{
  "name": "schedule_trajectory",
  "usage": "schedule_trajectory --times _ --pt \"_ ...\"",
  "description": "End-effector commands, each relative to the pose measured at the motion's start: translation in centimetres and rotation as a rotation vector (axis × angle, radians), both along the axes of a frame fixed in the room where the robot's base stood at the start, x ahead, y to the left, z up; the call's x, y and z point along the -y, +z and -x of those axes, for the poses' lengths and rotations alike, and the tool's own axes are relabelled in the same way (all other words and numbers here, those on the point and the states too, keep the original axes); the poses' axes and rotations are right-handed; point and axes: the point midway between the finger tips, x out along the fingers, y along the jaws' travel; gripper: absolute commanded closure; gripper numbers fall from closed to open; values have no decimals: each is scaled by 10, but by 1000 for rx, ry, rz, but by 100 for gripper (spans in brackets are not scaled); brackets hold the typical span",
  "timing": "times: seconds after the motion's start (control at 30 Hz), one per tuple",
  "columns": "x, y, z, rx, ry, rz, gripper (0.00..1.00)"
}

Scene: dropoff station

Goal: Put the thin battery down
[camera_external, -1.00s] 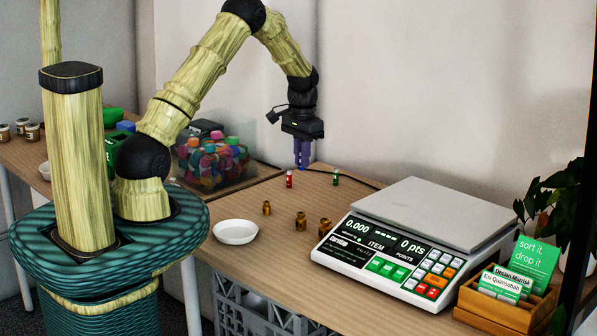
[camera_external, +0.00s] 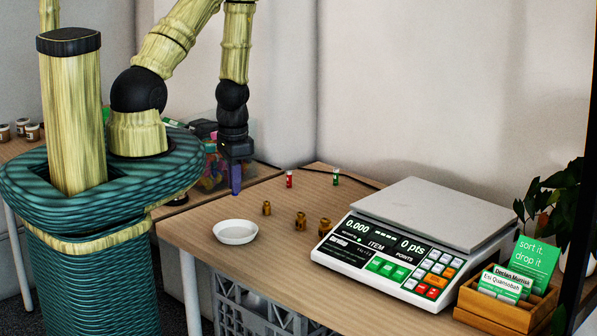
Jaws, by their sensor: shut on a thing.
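My gripper (camera_external: 236,191) points down with its purple fingers close together, over the left part of the wooden table, above and behind the white dish (camera_external: 235,239). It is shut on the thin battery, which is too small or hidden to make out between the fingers. A small red battery-like cylinder (camera_external: 289,179) and a small green one (camera_external: 336,177) stand upright on the table to the right of my gripper, apart from it. The dish looks empty.
Several brass weights, one of them in the middle (camera_external: 300,221), stand right of the dish. A scale (camera_external: 430,225) reading 0.000 fills the table's right part, with a wooden card box (camera_external: 505,303) beside it. A tub of colourful caps (camera_external: 212,170) is partly hidden behind my arm.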

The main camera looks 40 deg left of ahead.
Motion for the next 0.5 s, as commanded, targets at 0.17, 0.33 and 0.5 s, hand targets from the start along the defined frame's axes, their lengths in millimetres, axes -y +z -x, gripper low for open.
schedule_trajectory --times 0.17,0.33,0.5 --pt "2 2 6 2 -7 3 100" --pt "2 2 5 1 -7 3 100" --pt "2 -5 6 -2 -7 4 100"
